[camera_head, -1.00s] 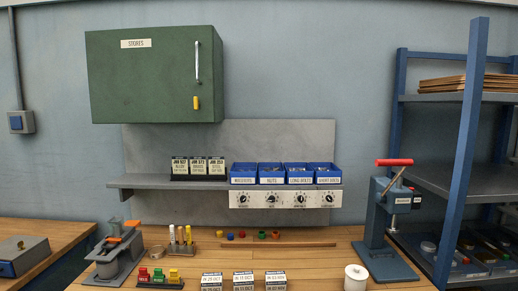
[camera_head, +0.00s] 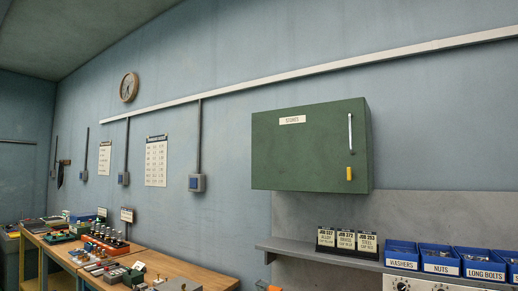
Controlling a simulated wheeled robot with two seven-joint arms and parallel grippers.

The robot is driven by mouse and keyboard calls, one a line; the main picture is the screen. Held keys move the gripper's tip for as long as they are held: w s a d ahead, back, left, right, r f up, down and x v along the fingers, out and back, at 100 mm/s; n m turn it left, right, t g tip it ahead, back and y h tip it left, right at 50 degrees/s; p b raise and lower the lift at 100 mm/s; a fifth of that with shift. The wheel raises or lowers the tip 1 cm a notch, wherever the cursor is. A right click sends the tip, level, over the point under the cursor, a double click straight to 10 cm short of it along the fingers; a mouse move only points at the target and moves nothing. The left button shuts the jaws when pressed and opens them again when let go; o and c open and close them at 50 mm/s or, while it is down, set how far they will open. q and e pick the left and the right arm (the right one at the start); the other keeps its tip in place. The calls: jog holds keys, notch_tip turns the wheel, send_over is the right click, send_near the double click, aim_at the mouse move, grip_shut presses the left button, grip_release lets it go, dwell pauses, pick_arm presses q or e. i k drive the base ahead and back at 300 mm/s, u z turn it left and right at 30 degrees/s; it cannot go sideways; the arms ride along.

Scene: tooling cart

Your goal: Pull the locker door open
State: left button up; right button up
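The green locker (camera_head: 300,155) hangs on the wall right of the middle in the head view. Its door looks shut. The door has a white label reading STORES, a vertical silvery handle (camera_head: 350,133) near its right edge and a yellow piece (camera_head: 349,173) below the handle. Neither of my grippers shows in this view.
Below the locker, a grey shelf (camera_head: 290,246) holds job cards (camera_head: 346,241) and blue bins (camera_head: 440,260). Wooden benches with tools stand at lower left. A clock (camera_head: 129,87), charts and switch boxes (camera_head: 197,183) are on the wall. The wall around the locker is clear.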

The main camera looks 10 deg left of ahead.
aim_at(310, 148)
jog(key=z, duration=2.3)
jog(key=i, duration=1)
jog(key=z, duration=1.2)
jog(key=i, duration=0.25)
jog(key=u, duration=3.5)
